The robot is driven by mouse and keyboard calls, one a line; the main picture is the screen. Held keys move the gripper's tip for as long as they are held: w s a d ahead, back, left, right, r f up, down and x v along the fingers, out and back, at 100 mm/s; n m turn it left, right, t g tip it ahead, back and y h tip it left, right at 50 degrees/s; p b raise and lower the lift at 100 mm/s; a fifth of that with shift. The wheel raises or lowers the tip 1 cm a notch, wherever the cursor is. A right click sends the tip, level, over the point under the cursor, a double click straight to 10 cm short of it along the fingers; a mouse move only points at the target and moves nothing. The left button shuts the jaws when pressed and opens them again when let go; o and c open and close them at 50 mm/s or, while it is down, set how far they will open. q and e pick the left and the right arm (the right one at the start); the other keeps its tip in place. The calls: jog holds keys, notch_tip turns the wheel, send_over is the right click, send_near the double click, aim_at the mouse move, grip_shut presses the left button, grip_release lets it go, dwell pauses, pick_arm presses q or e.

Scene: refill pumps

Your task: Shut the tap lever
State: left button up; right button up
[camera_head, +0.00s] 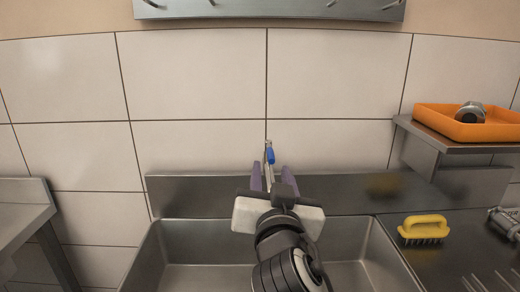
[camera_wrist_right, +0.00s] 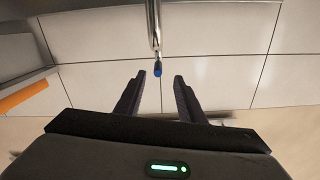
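The tap (camera_head: 267,172) stands at the back of the sink, a slim metal pipe with a blue-tipped lever (camera_head: 270,156). My right gripper (camera_head: 271,172) reaches in from the front, its two dark purple fingers apart on either side of the tap as seen from the head. In the right wrist view, the metal tap (camera_wrist_right: 153,22) comes down from the top and its blue tip (camera_wrist_right: 157,71) lies between the open fingertips (camera_wrist_right: 159,75), touching neither. My gripper body hides the lower tap. My left gripper is not in view.
The steel sink (camera_head: 190,275) lies below my right arm. A yellow brush (camera_head: 424,228) sits on the right-hand counter. An orange tray (camera_head: 440,121) with a metal item (camera_head: 470,112) is on a shelf at right. A steel rack (camera_head: 270,10) hangs above on the tiled wall.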

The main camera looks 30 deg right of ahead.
aim_at(271, 155)
jog(key=shift+w+d+r+p, duration=0.25)
jog(key=shift+w+d+p, duration=0.05)
jog(key=shift+w+d, duration=0.6)
jog(key=p+x, duration=0.1)
jog(key=x, duration=0.4)
jog(key=shift+w+f, duration=0.15)
jog(key=shift+w+d, duration=0.25)
jog(key=shift+w, duration=0.15)
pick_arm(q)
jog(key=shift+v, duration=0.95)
pick_arm(e)
grip_shut()
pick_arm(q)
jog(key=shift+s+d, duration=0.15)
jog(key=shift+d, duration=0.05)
